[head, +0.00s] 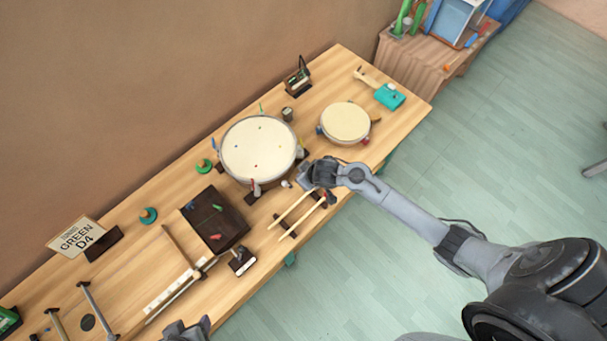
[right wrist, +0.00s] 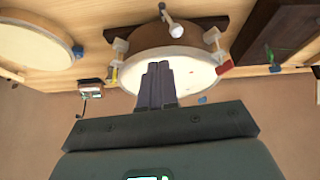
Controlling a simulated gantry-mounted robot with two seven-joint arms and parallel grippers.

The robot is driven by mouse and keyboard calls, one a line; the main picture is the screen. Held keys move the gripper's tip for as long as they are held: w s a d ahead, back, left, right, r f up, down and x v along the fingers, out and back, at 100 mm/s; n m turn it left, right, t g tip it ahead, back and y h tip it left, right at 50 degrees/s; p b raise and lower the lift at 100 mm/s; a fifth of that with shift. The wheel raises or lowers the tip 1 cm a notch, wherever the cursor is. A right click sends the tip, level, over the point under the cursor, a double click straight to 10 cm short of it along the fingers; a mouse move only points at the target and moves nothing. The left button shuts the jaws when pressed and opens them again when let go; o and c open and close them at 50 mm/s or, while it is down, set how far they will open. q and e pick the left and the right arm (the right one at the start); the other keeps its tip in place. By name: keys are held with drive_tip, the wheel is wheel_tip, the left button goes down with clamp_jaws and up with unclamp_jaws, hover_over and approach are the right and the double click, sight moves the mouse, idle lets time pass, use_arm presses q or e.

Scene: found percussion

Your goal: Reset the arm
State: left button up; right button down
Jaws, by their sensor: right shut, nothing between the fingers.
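My right gripper (head: 312,175) is over the table at the right edge of the large white drum (head: 257,146), above the far ends of two wooden sticks (head: 290,208). In the right wrist view its two dark fingers (right wrist: 157,85) are together with nothing between them, in front of the large drum (right wrist: 200,72). What I take to be my left gripper (head: 187,330) shows only in part at the bottom edge of the head view. Its fingertips cannot be made out.
A smaller drum (head: 345,122) and a teal block (head: 390,96) are at the table's far end. A dark brown box (head: 215,220) lies left of the sticks. A "GREEN D4" sign (head: 77,238) stands at the back left. Open floor (head: 500,130) lies right of the table.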

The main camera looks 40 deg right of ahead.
idle(0.3)
drive_tip(key=shift+s, duration=0.1)
drive_tip(key=s+a+m+g+y+p, duration=0.15)
drive_tip(key=s+a+p, duration=0.35)
drive_tip(key=s, duration=0.8)
drive_tip(key=s+d+r+h, duration=0.1)
drive_tip(key=s+r, duration=0.3)
drive_tip(key=r, duration=0.6)
drive_tip(key=s+d+r+h+p, duration=0.1)
drive_tip(key=s+r, duration=0.3)
drive_tip(key=r, duration=0.6)
drive_tip(key=shift+s+d+g, duration=0.15)
drive_tip(key=shift+d+g, duration=0.2)
drive_tip(key=shift+d, duration=0.1)
